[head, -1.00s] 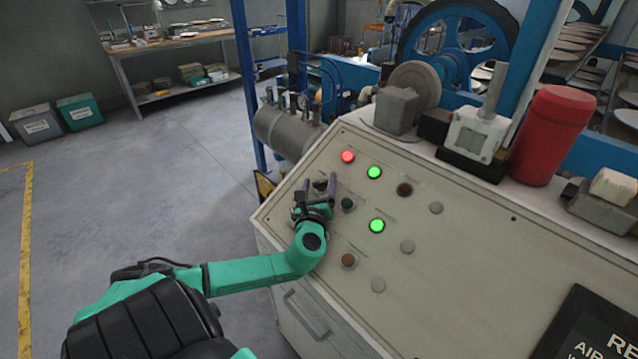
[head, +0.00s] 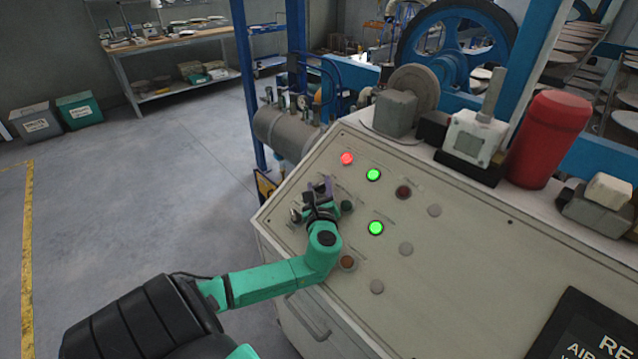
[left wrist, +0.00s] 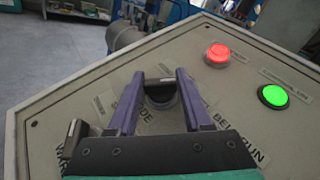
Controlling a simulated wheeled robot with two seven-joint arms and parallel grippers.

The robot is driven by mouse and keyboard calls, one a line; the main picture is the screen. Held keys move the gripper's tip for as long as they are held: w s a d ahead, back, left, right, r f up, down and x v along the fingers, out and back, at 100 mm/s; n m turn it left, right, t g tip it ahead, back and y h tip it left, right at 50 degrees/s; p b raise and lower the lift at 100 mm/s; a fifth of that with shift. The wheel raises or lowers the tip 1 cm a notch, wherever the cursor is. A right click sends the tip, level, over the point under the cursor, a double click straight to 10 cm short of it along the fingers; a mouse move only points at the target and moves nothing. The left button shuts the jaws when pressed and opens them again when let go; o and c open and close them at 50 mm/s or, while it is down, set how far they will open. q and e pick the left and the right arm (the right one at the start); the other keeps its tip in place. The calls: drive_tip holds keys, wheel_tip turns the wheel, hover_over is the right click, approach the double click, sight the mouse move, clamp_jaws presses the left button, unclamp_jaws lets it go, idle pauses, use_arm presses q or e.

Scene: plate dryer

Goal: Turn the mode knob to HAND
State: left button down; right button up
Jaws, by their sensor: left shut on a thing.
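The mode knob (left wrist: 161,97) is a dark round knob with a raised grip, on the sloping beige control panel (head: 470,235). In the left wrist view it sits between the purple fingertips of my left gripper (left wrist: 160,82), which is shut on it. The head view shows the same gripper (head: 320,188) at the panel's upper left, its fingers covering most of the knob. Part of a label ending in "DE" shows beside the knob. The HAND mark cannot be made out, and I cannot tell the knob's setting. My right gripper is not in view.
A second knob (left wrist: 73,137) is just left of the gripper. A lit red button (left wrist: 217,54) and green button (left wrist: 273,96) are to the right. A dark green button (head: 346,207) is close beside the gripper. The floor left of the panel is clear.

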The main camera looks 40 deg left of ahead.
use_arm(q)
drive_tip(key=n+g, duration=0.1)
drive_tip(key=n+g+p, duration=0.1)
drive_tip(key=n+g+y+p, duration=0.1)
drive_tip(key=shift+w+d+r, duration=0.1)
drive_tip(key=shift+r, duration=0.15)
drive_tip(key=n+g+p, duration=0.1)
drive_tip(key=n+g, duration=0.1)
drive_tip(key=g, duration=0.1)
drive_tip(key=shift+n+g+y+p, duration=0.3)
drive_tip(key=shift+n+p, duration=0.05)
drive_tip(key=shift+n, duration=0.05)
drive_tip(key=n+g+p, duration=0.1)
drive_tip(key=n+g, duration=0.1)
drive_tip(key=g, duration=0.1)
drive_tip(key=shift+w+n, duration=0.1)
drive_tip(key=shift+n, duration=0.2)
drive_tip(key=shift+n+g+h, duration=0.6)
drive_tip(key=shift+n+g, duration=0.1)
drive_tip(key=shift+g, duration=0.2)
drive_tip(key=shift+w+f+n+g+h+b, duration=0.15)
drive_tip(key=shift+n+g+h+b, duration=0.25)
drive_tip(key=shift+n+g+h, duration=0.55)
drive_tip(key=shift+n+g+h+b, duration=0.95)
drive_tip(key=shift+n+g+b, duration=0.4)
drive_tip(key=shift+n+g, duration=0.15)
drive_tip(key=shift+c, duration=1.6)
unclamp_jaws()
